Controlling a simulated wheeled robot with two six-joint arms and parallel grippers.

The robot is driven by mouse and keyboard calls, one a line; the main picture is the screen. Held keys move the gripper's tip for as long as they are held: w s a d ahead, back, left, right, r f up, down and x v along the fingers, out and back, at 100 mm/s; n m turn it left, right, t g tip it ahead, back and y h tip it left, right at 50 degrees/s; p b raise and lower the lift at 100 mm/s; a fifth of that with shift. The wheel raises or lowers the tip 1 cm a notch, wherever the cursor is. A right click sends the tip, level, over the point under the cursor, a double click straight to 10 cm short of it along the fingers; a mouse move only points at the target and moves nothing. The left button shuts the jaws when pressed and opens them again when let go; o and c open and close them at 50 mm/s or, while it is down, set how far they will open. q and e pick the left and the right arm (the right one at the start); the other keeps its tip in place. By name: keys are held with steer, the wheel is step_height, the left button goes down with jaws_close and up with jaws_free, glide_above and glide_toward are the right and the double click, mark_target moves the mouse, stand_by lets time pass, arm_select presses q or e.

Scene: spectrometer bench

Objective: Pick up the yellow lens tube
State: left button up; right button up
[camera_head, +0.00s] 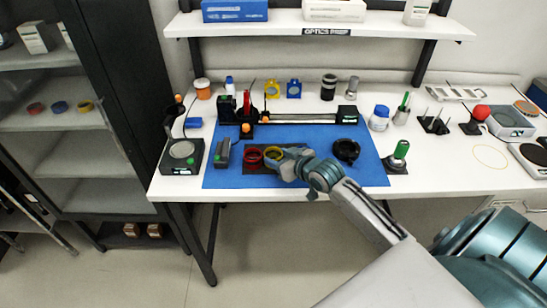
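The yellow lens tube (271,151) stands on a dark pad (252,170) on the blue mat (222,180). It is a short ring, and its right side is partly hidden by my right gripper. A red lens tube (252,157) stands just left of it on the same pad. My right gripper (283,159) comes in from the lower right, with its tip end at the yellow tube. Its fingers are too small and covered to tell whether they are open or touching the tube. My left gripper is not in view.
A black rail (300,118) lies along the back of the mat. A grey block (222,154) stands left of the red tube. A shelf (250,25) hangs above.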

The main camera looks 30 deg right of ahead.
mark_target(279, 149)
steer(key=shift+c, duration=0.9)
steer(key=shift+r, duration=0.55)
step_height(279, 149, up, 2)
steer(key=shift+r+b, duration=0.1)
steer(key=shift+b, duration=0.6)
steer(key=s, duration=0.5)
steer(key=s+d+r, duration=0.1)
steer(key=s, duration=0.2)
steer(key=shift+b, duration=0.3)
steer(key=s+d+p, duration=0.1)
steer(key=s+p, duration=0.4)
steer(key=s, duration=0.2)
steer(key=shift+s+r, duration=0.35)
steer(key=shift+s, duration=0.05)
